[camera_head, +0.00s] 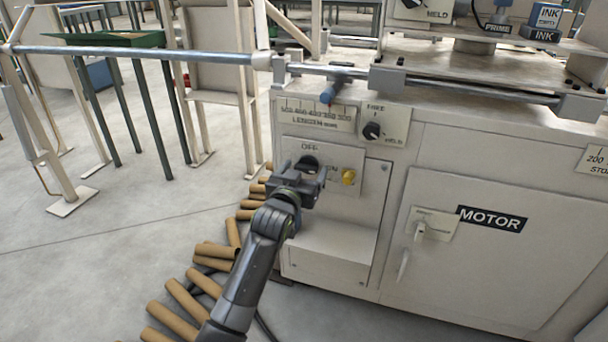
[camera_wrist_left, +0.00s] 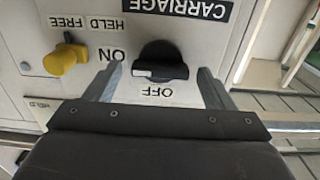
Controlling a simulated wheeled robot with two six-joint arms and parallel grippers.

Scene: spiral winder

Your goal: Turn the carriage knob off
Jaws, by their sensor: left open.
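The carriage knob is a black rotary knob on a light panel of the machine; it shows partly behind my gripper in the head view (camera_head: 308,162) and clearly in the wrist view (camera_wrist_left: 161,61). The panel carries the labels CARRIAGE, ON and OFF, upside down in the wrist view. A white mark sits at the lower left of the knob in that view. My left gripper (camera_head: 302,180) is open in front of the panel, its two fingers on either side of the knob in the wrist view. I cannot tell whether they touch it. My right gripper is out of view.
A yellow knob (camera_head: 348,177) sits just right of the carriage knob. Cardboard tubes (camera_head: 184,301) lie on the floor at the left. The motor door (camera_head: 470,262) is at the right.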

